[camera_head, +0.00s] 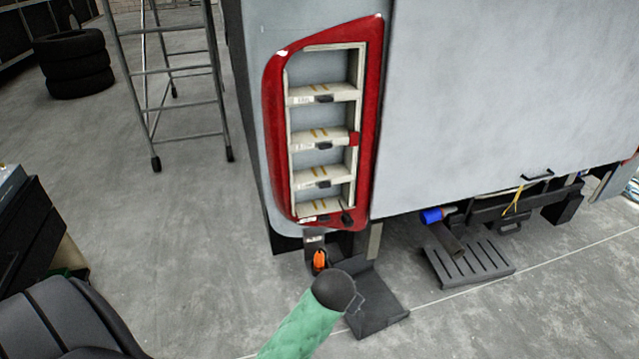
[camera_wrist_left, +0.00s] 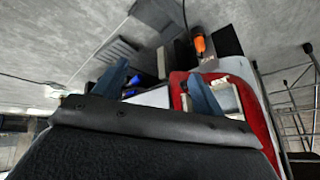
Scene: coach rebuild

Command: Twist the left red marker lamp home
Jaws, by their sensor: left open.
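A red lamp surround (camera_head: 375,90) stands upright on the coach's rear corner. I cannot tell whether that block is the left red marker lamp, and no lamp is clearly recognisable. In the left wrist view the surround (camera_wrist_left: 264,128) is beyond the right finger. My left gripper (camera_wrist_left: 160,72) has its blue fingers spread, with nothing seen between them. It is not clearly seen in the head view. My right gripper is not in view.
An orange fitting (camera_head: 320,260) is below the surround. A dark slotted step (camera_head: 467,255) lies under the coach's grey rear panel (camera_head: 500,90). A ladder (camera_head: 180,75) and stacked tyres (camera_head: 73,62) stand at left. The floor between is clear.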

